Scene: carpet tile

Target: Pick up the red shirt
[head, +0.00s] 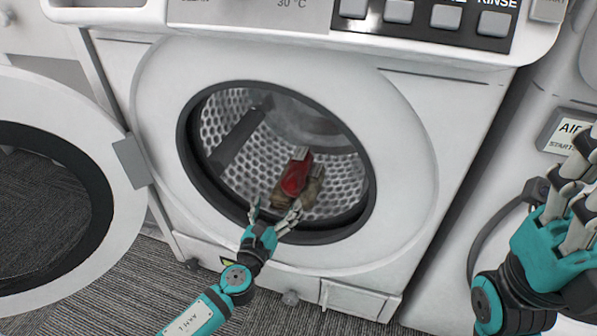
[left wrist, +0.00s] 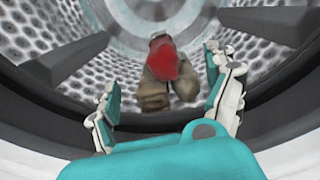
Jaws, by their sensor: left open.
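The red shirt (head: 294,178) lies in the washing machine drum on top of a brown-tan cloth (head: 313,186). In the left wrist view the red shirt (left wrist: 163,60) is straight ahead, with the tan cloth (left wrist: 155,90) below and beside it. My left gripper (head: 275,213) is at the drum's opening, just in front of the clothes, with its fingers spread open and empty. In the left wrist view its fingers (left wrist: 165,95) stand on either side, apart from the shirt. My right gripper (head: 577,205) is at the right edge, away from the drum; its fingertips are partly cut off.
The washing machine's dark door rim (head: 190,160) surrounds the drum opening. The round door (head: 125,215) stands open to the left. A control panel with buttons (head: 398,12) is above. A second machine (head: 535,135) stands at the right. Grey carpet (head: 120,300) covers the floor.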

